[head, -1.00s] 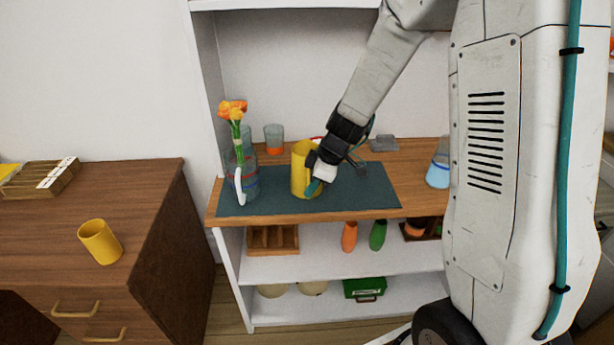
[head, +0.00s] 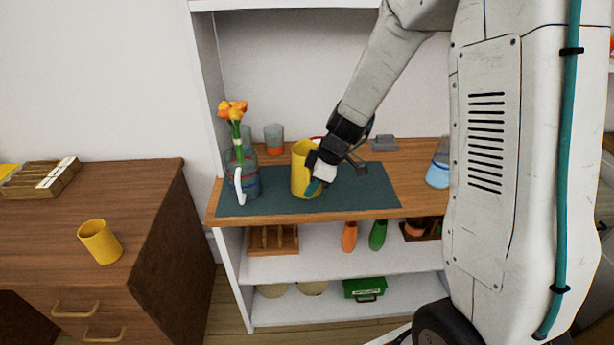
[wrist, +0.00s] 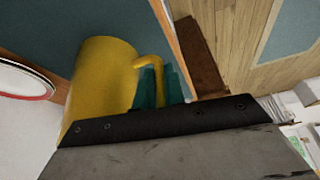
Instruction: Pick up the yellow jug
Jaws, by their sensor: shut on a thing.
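The yellow jug (head: 303,172) stands upright on the dark green mat (head: 362,193) on the wooden shelf top. It also shows in the wrist view (wrist: 98,80), with its handle (wrist: 150,64) toward my gripper. My gripper (head: 314,187) is at the jug's right side. In the wrist view its teal fingers (wrist: 158,88) are closed at the handle. The jug appears to rest on the mat; I see no gap under it. My gripper hides part of its right side.
A glass pitcher (head: 243,182) with orange flowers stands close left of the jug. A tumbler (head: 274,139) is behind. A blue-filled flask (head: 438,171) is at the right. A yellow cup (head: 100,242) sits on the brown cabinet. The mat's right part is clear.

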